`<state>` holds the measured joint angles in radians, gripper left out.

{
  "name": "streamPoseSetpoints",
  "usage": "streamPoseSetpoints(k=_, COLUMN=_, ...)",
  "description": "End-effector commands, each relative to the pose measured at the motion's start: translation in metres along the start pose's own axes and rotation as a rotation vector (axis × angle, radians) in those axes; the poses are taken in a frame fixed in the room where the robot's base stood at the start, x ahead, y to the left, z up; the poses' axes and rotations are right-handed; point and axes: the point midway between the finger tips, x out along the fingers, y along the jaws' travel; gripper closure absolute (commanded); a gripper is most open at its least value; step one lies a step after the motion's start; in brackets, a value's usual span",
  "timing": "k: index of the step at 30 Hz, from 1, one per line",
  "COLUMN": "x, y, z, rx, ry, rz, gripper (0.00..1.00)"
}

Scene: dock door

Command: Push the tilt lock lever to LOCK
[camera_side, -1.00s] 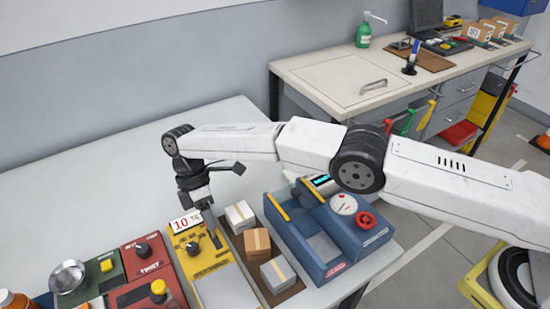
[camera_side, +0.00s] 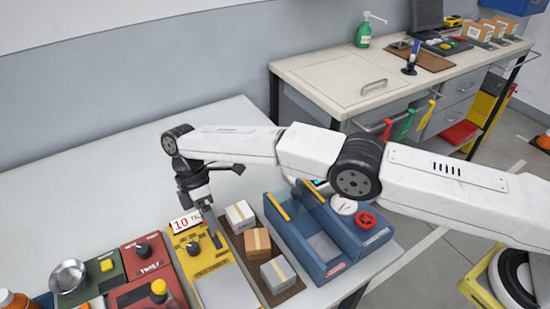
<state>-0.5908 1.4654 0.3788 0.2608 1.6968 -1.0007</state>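A yellow panel (camera_side: 205,262) labelled "10 TIL..." stands on the white table, its label partly hidden by my gripper. A dark knob or lever (camera_side: 192,247) sits on its upper part; I cannot read a LOCK marking. My gripper (camera_side: 215,242) points down over the right part of the panel, with its dark fingertip close beside the lever on the right. I cannot tell whether it touches the lever or the panel. The two fingers cannot be told apart from this side.
A brown tray (camera_side: 236,240) with several small boxes lies right of the panel. A blue machine (camera_side: 325,272) with a red knob (camera_side: 366,219) stands further right. A red TWIST panel (camera_side: 129,255) stands to the left. The table behind is clear.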

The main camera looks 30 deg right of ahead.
Motion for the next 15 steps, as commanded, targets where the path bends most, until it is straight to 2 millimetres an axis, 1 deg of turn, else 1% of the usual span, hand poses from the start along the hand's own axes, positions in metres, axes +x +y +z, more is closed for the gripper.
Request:
streamPoseSetpoints(k=8, x=-0.007, y=-0.004, z=0.0, rx=0.001, ry=0.0, rz=0.0, gripper=0.35)
streamPoseSetpoints(k=11, x=-0.015, y=-0.007, z=0.0, rx=0.0, ry=0.001, rz=0.001, gripper=0.35)
streamPoseSetpoints(k=15, x=-0.03, y=-0.016, z=-0.001, rx=-0.001, ry=0.002, rz=0.002, gripper=0.35)
